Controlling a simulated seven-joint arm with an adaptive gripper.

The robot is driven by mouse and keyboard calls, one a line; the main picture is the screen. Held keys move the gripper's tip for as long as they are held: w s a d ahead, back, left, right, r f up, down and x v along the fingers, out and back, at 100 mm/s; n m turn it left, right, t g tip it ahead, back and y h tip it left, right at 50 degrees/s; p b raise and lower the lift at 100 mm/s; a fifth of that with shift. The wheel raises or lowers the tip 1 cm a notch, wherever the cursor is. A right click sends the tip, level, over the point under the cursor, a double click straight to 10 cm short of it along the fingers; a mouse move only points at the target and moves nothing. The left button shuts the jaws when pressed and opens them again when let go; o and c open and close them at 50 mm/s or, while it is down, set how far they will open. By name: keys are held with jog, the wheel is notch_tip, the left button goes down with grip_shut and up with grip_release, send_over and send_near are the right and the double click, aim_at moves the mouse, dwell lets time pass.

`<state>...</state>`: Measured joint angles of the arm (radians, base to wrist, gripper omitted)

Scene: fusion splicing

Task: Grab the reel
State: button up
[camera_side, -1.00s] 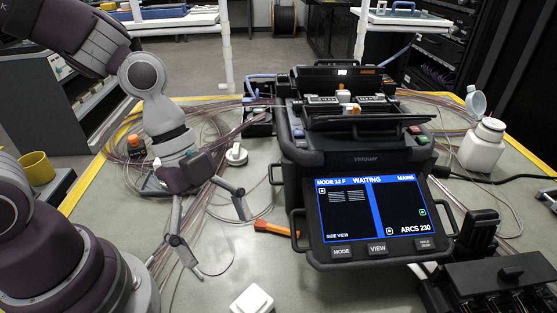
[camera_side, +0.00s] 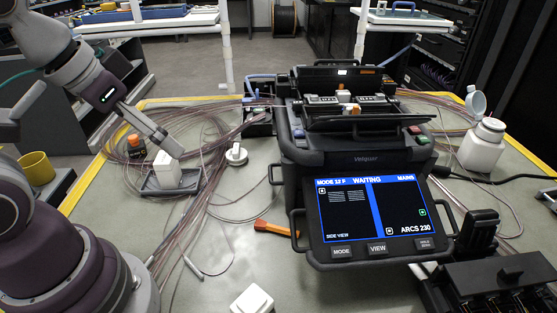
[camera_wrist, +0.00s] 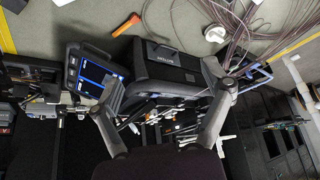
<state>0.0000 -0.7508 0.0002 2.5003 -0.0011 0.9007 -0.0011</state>
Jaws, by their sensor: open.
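A small white round piece with a knob, which looks like the reel (camera_side: 236,154), sits on the bench left of the splicer; it also shows near the top of the wrist view (camera_wrist: 215,33). Only one finger shows clearly there.
The splicer (camera_side: 350,155) with its lit screen fills the middle. Loose fibres (camera_side: 210,185) cross the bench around the white reel. A white block stands in a grey tray (camera_side: 170,190) under my gripper. An orange tool (camera_side: 275,228) and a yellow mug (camera_side: 37,168) are nearby.

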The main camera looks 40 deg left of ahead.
dwell(0.5)
jog(key=shift+o, duration=0.8)
jog(key=n+g+y, duration=0.2)
jog(key=n+y, duration=0.1)
jog(key=n, duration=0.6)
send_over(235, 151)
jog(key=s+d, duration=0.2)
jog(key=s, duration=0.1)
notch_tip(235, 151, down, 10)
jog(key=x, duration=0.7)
jog(key=d+x, duration=0.1)
jog(key=x, duration=0.3)
jog(key=shift+s+f, duration=0.1)
jog(key=shift+s, duration=0.1)
jog(key=c, duration=1.3)
